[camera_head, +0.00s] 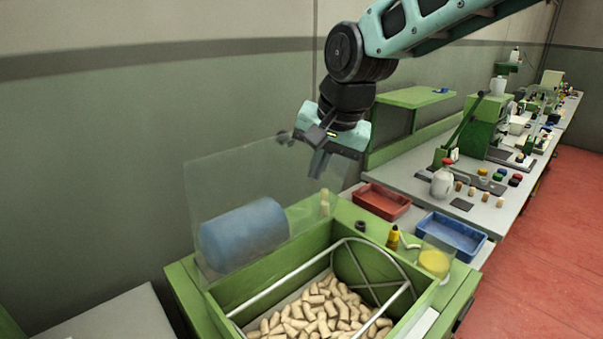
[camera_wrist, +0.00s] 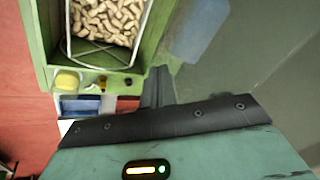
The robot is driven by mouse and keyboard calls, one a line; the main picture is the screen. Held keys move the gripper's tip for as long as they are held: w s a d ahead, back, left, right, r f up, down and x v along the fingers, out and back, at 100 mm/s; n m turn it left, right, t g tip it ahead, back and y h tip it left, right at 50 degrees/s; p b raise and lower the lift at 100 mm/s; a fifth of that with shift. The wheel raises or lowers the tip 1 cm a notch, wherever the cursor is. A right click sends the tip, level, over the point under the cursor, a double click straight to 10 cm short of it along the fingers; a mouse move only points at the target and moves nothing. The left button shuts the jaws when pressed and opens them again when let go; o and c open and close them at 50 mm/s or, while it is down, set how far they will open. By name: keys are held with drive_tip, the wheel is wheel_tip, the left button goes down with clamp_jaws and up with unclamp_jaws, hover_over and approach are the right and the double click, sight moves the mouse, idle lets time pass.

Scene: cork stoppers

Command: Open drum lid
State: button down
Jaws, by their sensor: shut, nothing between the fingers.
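The green drum box (camera_head: 185,285) stands open at the front, with many cork stoppers (camera_head: 318,312) inside among metal bars. A clear panel (camera_head: 300,185), seemingly the lid, stands raised and slightly tilted along the box's back edge. A blue cylinder (camera_head: 243,235) shows through it. My gripper (camera_head: 320,165) is shut and empty, above the back right of the box by the panel's upper right; I cannot tell whether it touches. In the wrist view, my shut fingers (camera_wrist: 158,88) show beside the box rim (camera_wrist: 40,55), with the corks (camera_wrist: 105,18) at upper left.
A yellow bottle (camera_head: 393,239) and a clear beaker of yellow stuff (camera_head: 434,262) stand on the box's right ledge. A red tray (camera_head: 381,203) and a blue tray (camera_head: 450,238) lie beyond. A long bench with machines runs back right. A wall stands behind the panel.

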wheel_tip(320, 180, down, 4)
drive_tip(key=w+d+n+t+y+b, duration=0.25)
drive_tip(key=n+t+y+b, duration=0.2)
drive_tip(key=t+b, duration=0.3)
drive_tip(key=s+d+r+n+t+y+b, duration=0.2)
drive_tip(key=s+d+n+t+y+b, duration=0.2)
drive_tip(key=s+n+y+b, duration=0.45)
drive_tip(key=m+h+p, duration=0.1)
drive_tip(key=m+p, duration=0.1)
drive_tip(key=p, duration=1.3)
approach(291, 145)
drive_tip(key=x, duration=0.5)
drive_tip(key=shift+w+a+r, duration=0.15)
drive_tip(key=shift+a+r, duration=0.1)
drive_tip(key=shift+r, duration=0.05)
drive_tip(key=shift+w+a, duration=0.35)
drive_tip(key=shift+w, duration=0.1)
